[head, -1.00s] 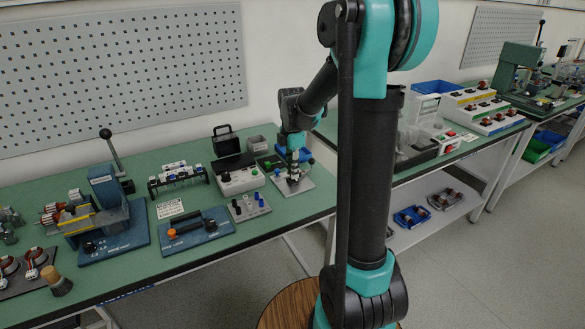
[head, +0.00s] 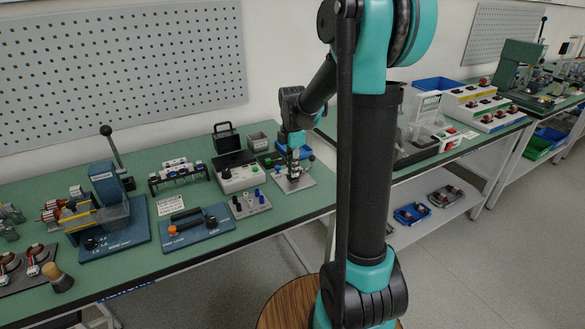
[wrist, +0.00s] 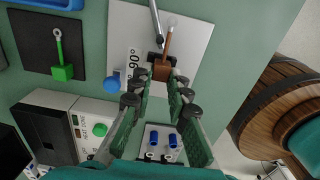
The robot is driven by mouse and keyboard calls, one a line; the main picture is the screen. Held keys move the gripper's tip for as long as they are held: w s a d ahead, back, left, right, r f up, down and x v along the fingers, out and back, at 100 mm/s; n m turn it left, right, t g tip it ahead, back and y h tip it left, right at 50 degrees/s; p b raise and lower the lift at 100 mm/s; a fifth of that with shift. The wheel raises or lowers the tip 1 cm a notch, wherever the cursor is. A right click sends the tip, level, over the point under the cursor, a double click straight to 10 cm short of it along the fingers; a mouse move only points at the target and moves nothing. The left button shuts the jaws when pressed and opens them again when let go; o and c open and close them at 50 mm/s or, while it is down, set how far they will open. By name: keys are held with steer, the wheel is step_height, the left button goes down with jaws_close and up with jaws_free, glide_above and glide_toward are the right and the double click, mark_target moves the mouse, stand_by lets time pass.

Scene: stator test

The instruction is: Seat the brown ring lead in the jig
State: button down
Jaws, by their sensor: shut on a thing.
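The brown ring lead (wrist: 163,70) shows in the wrist view: a brown block, a brown stem and a pale ring at its far end. My gripper (wrist: 155,84) is shut on the block; its green fingers have dark pads. The jig (wrist: 192,42) is a pale plate marked 90°, with a dark holder and a grey rod beside the lead. The lead lies over the holder; I cannot tell whether it touches or rests in it. In the head view, my gripper (head: 293,168) is low over the jig (head: 306,183), and the lead is too small to make out.
A green lead (wrist: 62,72) lies on a black pad (wrist: 31,48) left of the jig. A blue knob (wrist: 112,85) stands at the jig's left edge. A control box (head: 240,179) and a block with blue posts (head: 262,203) stand close by. The bench edge is near.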

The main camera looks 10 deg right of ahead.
steer(key=shift+f, duration=0.6)
stand_by(1.0)
steer(key=c, duration=1.4)
jaws_free()
step_height(320, 180, up, 12)
